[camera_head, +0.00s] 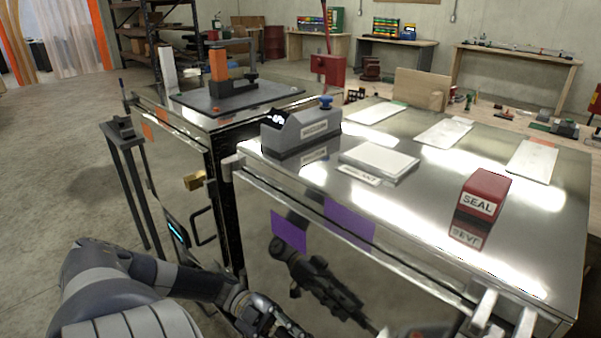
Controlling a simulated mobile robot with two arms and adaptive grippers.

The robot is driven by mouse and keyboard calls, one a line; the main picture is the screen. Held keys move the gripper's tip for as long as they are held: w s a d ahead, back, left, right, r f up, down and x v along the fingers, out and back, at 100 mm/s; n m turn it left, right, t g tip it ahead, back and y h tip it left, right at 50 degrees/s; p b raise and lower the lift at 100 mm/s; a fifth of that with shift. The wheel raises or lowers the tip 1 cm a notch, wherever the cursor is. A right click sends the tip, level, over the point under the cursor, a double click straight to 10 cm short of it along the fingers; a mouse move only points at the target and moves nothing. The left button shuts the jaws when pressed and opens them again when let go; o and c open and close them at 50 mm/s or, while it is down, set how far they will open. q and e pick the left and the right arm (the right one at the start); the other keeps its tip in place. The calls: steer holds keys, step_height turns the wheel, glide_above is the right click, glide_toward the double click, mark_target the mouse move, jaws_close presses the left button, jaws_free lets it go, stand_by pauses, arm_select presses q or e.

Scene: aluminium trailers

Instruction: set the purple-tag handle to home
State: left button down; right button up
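The shiny aluminium trailer (425,175) fills the right half. A purple patch (289,231) shows on its front face, and another purple patch (349,225) lies at its top edge; I cannot tell if one is a reflection. No handle can be made out clearly beside the purple. My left gripper (262,318) is at the bottom centre, in front of and below the purple patches, with its fingers partly cut off by the frame. I cannot tell whether it is open or holds anything. A dark mirror image of it shows in the front face. My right gripper is not in view.
On the shiny top stand a grey box with a blue knob (300,127), a white pad (379,160) and a red SEAL block (482,194). A darker trailer (222,190) with a black bar handle (203,227) and brass block (194,181) adjoins on the left. Floor is open at far left.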

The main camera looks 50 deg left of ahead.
mark_target(274, 328)
arm_select(q)
steer(key=shift+f, duration=0.2)
steer(key=c, duration=1.4)
jaws_free()
steer(key=shift+s, duration=0.1)
steer(key=shift+r, duration=0.1)
steer(key=v, duration=1.2)
